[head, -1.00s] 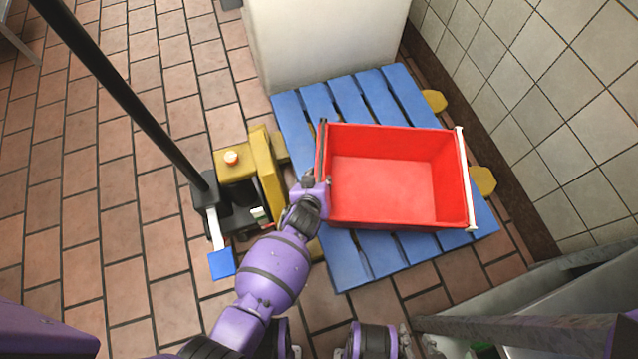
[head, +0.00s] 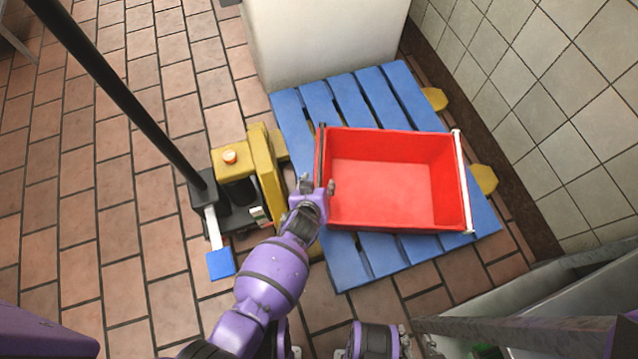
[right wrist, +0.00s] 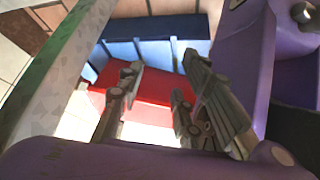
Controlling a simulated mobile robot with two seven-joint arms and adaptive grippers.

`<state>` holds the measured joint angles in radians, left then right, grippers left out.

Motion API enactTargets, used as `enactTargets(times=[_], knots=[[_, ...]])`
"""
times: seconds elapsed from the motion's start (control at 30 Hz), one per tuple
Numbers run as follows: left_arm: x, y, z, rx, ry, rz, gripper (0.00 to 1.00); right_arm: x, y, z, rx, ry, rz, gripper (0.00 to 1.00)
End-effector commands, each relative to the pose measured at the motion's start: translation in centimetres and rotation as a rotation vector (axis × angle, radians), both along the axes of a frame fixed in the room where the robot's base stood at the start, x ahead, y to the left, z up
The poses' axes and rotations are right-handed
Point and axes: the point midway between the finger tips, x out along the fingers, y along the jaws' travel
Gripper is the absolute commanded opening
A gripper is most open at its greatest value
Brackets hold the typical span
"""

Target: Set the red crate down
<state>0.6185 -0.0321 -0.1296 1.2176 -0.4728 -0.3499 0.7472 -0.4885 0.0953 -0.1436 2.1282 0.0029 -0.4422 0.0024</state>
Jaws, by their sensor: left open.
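The red crate (head: 395,180) is upright and empty over the blue pallet (head: 365,262). It looks flat on the slats, though its underside is hidden. My left gripper (head: 318,185) is open at the crate's left rim, one finger outside and one over the inner side; I cannot tell if they touch it. My right gripper (right wrist: 160,78) is open and empty in the right wrist view. Part of the red crate (right wrist: 150,88) and the blue pallet (right wrist: 150,52) show beyond its fingers.
A yellow and black pallet truck (head: 265,180) with a long black handle stands left of the pallet. A white block (head: 325,40) stands at the back. The tiled wall (head: 530,100) is on the right. A grey metal unit (head: 560,300) fills the lower right. Floor is clear at left.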

Motion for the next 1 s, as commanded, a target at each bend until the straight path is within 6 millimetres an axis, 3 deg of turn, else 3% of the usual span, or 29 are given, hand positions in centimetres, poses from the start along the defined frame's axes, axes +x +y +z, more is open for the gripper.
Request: enactTargets(times=[0.3, 0.5, 1.0], knots=[[-4.6, 0.9, 4.9, -0.002, -0.002, 0.002, 0.47, 0.2, 0.2, 3.5, 0.005, -0.023, -0.016, 0.33], [-7.0, 1.3, 7.0, -0.002, -0.002, 0.001, 0.47, -0.9, 0.2, 4.4, 0.008, -0.008, -0.03, 0.33], [-8.1, 1.5, 7.7, -0.001, 0.0, 0.001, 0.47, -1.0, 0.2, 4.4, 0.007, -0.005, -0.03, 0.33]])
